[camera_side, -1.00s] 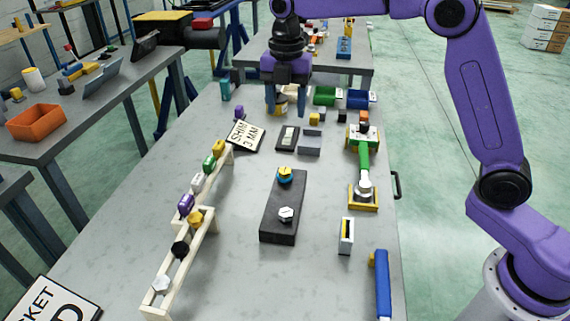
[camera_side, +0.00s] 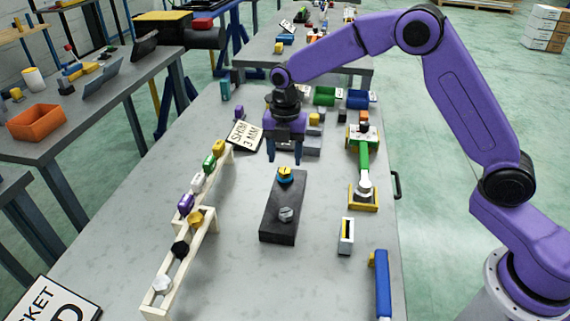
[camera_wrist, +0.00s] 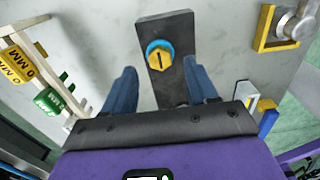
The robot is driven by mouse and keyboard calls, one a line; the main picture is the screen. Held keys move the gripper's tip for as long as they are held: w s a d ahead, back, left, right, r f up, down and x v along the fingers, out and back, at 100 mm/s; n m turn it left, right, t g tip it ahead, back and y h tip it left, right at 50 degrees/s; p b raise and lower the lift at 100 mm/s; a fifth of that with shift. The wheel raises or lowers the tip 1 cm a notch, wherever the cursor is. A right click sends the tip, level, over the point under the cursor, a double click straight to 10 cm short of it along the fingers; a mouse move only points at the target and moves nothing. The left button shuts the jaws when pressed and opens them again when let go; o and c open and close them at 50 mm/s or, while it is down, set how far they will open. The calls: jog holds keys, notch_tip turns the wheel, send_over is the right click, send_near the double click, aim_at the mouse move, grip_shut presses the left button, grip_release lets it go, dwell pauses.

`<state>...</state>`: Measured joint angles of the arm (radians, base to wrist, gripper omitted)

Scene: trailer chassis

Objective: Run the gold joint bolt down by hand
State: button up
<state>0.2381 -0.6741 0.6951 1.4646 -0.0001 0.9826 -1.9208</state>
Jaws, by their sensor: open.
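The gold joint bolt (camera_side: 285,172) stands in a blue ring (camera_side: 286,180) at the far end of a dark block (camera_side: 272,222). In the wrist view the gold bolt (camera_wrist: 159,57) shows a dark mark on its head, with the blue ring (camera_wrist: 150,46) around it.
A cream rack (camera_side: 190,245) with several coloured pieces stands to the left. A blue bar (camera_side: 382,285) is at the front right. The table between rack and block is clear.

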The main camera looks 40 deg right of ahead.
aim_at(285, 169)
jog(key=shift+f, duration=1.75)
jog(key=c, duration=1.1)
jog(key=shift+o, duration=0.2)
